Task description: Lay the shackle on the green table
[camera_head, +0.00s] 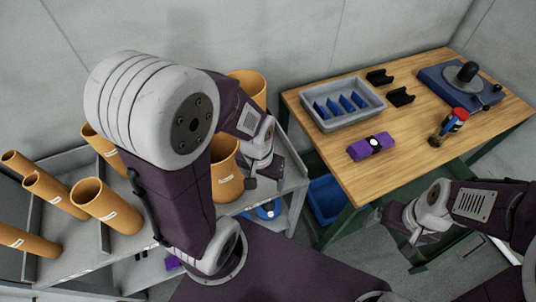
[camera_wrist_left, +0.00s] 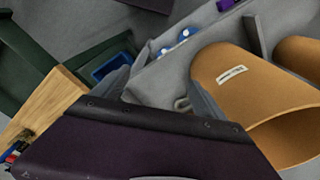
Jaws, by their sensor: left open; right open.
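The table (camera_head: 335,150) has a wooden top and a green frame, and stands to the right. My right gripper (camera_head: 405,224) is open and empty in front of the table's near edge.
Several orange tubes (camera_head: 105,205) stand on the grey shelf (camera_head: 85,265).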

